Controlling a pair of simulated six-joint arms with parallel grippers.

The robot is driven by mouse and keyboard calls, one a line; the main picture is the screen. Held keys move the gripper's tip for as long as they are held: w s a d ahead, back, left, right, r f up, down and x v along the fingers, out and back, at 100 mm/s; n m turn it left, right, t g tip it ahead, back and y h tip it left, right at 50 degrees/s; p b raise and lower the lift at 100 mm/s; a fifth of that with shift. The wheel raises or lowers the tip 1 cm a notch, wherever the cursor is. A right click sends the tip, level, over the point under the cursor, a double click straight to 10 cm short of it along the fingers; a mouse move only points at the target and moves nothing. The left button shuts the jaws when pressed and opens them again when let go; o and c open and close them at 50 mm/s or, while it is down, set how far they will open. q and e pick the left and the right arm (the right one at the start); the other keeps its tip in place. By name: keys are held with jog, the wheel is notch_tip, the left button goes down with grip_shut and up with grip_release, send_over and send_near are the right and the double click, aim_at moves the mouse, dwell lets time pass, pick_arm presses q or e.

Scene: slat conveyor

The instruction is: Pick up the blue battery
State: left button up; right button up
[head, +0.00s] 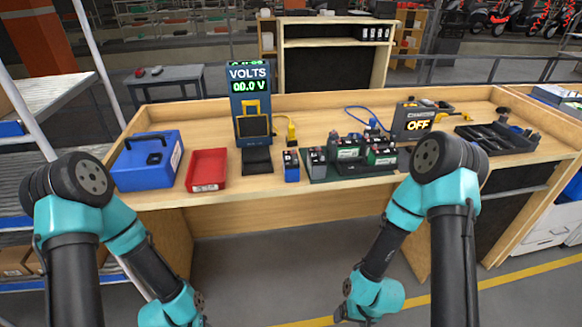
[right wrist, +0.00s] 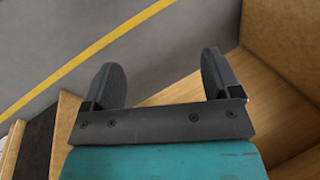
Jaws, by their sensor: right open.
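The blue battery (head: 292,172), a small upright block with a dark top, stands on the wooden bench near its front edge, just left of the dark tray (head: 345,176). No gripper is near it. My right gripper shows in the right wrist view (right wrist: 164,84) with its two dark fingers wide apart and nothing between them. In the head view the right wrist is low, in front of the bench. My left wrist is also low at the bottom of the head view, and its jaws cannot be made out.
The dark tray holds several green and grey batteries. A blue case (head: 136,175), a red bin (head: 206,168) and a volt meter stand (head: 250,105) are to the left. A charger reading OFF (head: 418,122) and a black tray (head: 495,139) are to the right.

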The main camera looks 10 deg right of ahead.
jog(key=w+a+r+n, duration=0.1)
jog(key=w+a+r, duration=0.15)
jog(key=w, duration=0.45)
jog(key=w+a+r, duration=0.2)
jog(key=w+r, duration=0.2)
jog(key=w, duration=0.2)
jog(key=n+t+h, duration=0.1)
jog(key=t+h, duration=0.3)
send_near(291, 158)
jog(key=v, duration=0.6)
jog(key=shift+d+r, duration=0.2)
jog(key=shift+d, duration=0.05)
jog(key=x, duration=1.2)
jog(key=shift+s+a+f, duration=0.1)
jog(key=shift+f, duration=0.15)
